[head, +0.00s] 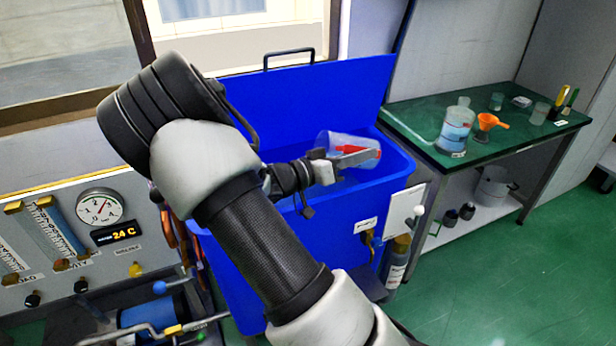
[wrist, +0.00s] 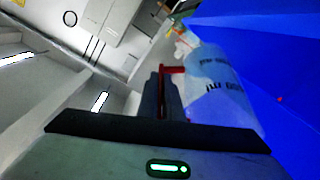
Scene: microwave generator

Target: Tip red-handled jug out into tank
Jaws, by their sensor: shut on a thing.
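The red-handled jug (head: 344,143) is translucent, and my gripper (head: 352,158) is shut on its red handle (head: 362,151). In the head view the jug is tilted over the opening of the blue tank (head: 398,170), whose lid (head: 300,100) stands open behind it. The wrist view shows the jug (wrist: 222,90) with bluish liquid and printed marks, its handle (wrist: 172,69) between my gripper's fingers (wrist: 165,100). I cannot tell whether liquid is running out. My arm hides the left part of the tank.
A gauge panel (head: 90,235) stands left of the tank. Green floor (head: 510,270) is clear at the right.

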